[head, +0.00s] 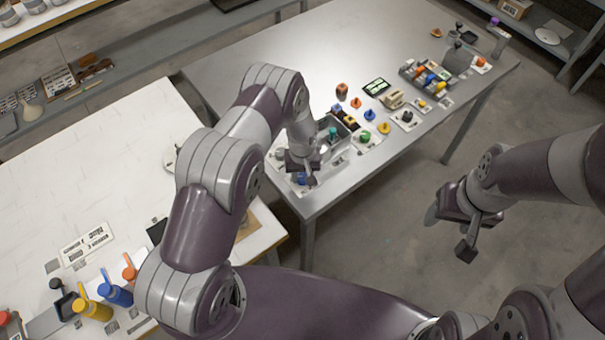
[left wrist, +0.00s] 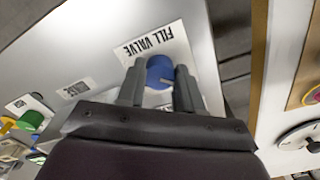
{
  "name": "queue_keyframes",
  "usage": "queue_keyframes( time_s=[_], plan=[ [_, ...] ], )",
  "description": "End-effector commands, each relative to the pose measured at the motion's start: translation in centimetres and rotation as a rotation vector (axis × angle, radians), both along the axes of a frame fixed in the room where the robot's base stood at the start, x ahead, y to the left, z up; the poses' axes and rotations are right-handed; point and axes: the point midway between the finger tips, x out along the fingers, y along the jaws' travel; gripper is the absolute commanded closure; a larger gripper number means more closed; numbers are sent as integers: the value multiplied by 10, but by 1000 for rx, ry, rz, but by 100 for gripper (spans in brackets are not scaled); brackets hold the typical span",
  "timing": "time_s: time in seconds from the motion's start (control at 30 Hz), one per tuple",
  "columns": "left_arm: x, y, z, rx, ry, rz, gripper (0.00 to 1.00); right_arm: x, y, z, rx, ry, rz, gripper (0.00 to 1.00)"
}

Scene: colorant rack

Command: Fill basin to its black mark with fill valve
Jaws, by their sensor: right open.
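The blue fill valve knob (left wrist: 160,72) stands on a white plate printed FILL VALVE (left wrist: 155,43). My left gripper (left wrist: 160,75) has a finger on each side of the knob, and both fingers appear to touch it. In the head view my left gripper (head: 304,170) is at the near corner of the metal table, with a bit of the blue knob (head: 302,180) below it. A grey open box (head: 350,124), possibly the basin, stands just beyond; its black mark and level cannot be made out. My right gripper (head: 473,237) is open and empty over the floor.
The metal table (head: 260,50) carries several coloured knobs, a green one (head: 364,137) and a yellow one (head: 384,128) among them. The metal table's far left is clear.

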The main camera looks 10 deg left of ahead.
Motion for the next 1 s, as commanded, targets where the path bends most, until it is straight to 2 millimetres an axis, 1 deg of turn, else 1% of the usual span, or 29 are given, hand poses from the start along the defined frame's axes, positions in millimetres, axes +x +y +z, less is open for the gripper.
queue_keyframes(
  time_s=[0.07,0.1,0.2,0.3,0.4,0.63,0.67,0.7,0.73,1.0],
  plan=[
    [0,0,-1,0,0,-8,95,0,0,-2,0,0,0,39],
    [0,0,-3,0,0,-34,95,0,0,-7,0,0,0,39],
    [0,0,-7,0,-1,-167,95,0,0,-23,0,0,0,39],
    [0,1,-4,0,-1,-290,95,0,0,-30,0,0,0,39],
    [0,1,-2,0,0,-348,95,0,0,-30,0,0,0,39],
    [-1,1,0,0,1,-351,95,0,0,-28,0,0,0,39],
    [-1,1,0,0,1,-351,61,0,0,-28,0,0,0,39],
    [-1,1,0,0,1,-351,48,0,0,-28,0,0,0,39],
    [-1,1,0,0,1,-350,39,0,0,-28,0,0,0,39],
    [0,1,0,0,0,-350,39,0,0,-28,0,0,0,39]
  ],
)
